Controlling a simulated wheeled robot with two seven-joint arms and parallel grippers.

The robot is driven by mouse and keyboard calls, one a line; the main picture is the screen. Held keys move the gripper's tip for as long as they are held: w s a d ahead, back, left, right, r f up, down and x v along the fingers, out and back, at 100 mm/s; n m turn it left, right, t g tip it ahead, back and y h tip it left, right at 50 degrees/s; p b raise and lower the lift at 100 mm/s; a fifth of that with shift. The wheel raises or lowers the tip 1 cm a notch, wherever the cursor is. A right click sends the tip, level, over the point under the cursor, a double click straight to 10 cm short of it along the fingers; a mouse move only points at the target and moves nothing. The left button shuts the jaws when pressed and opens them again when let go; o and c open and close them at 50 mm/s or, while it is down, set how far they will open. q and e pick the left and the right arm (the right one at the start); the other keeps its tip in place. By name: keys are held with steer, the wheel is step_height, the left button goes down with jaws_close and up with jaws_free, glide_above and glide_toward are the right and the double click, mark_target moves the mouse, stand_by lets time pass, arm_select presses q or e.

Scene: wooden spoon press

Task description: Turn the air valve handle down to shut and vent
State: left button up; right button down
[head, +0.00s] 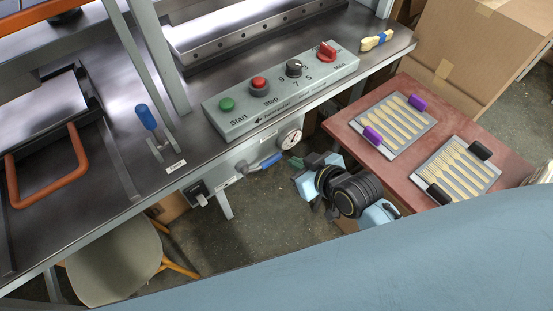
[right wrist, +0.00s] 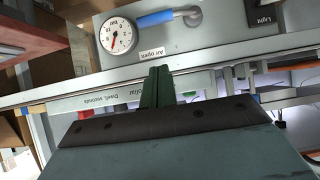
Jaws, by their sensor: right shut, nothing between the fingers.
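The air valve handle (head: 270,160) has a blue grip and lies roughly level along the front of the press table, under the control box. It also shows in the right wrist view (right wrist: 156,19), with its grey metal elbow to the right and an "Air open" label below. A round white pressure gauge (head: 290,138) sits beside it and also shows in the right wrist view (right wrist: 115,35). My right gripper (head: 299,163) is in front of the table edge, near the gauge. Its green fingers (right wrist: 158,83) are shut and empty, apart from the handle. My left gripper is not in view.
The control box (head: 235,118) with green, red and black knobs stands above the valve. A dark switch box (head: 196,192) hangs left of it. A red-brown side table (head: 360,128) with trays of wooden spoons is at right. A stool (head: 112,262) stands lower left.

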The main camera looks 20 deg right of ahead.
steer(key=b, duration=0.2)
glide_above(276, 160)
steer(key=s, duration=0.3)
step_height(276, 160, down, 5)
steer(key=shift+w+a+f+b, duration=0.1)
steer(key=shift+w+f+b, duration=0.1)
steer(key=shift+f, duration=0.45)
steer(key=shift+w+a+f+b, duration=0.1)
steer(key=shift+w+f+b, duration=0.05)
steer(key=shift+f, duration=0.45)
steer(key=shift+w+f, duration=0.15)
steer(key=shift+f, duration=0.6)
steer(key=shift+d+f, duration=0.1)
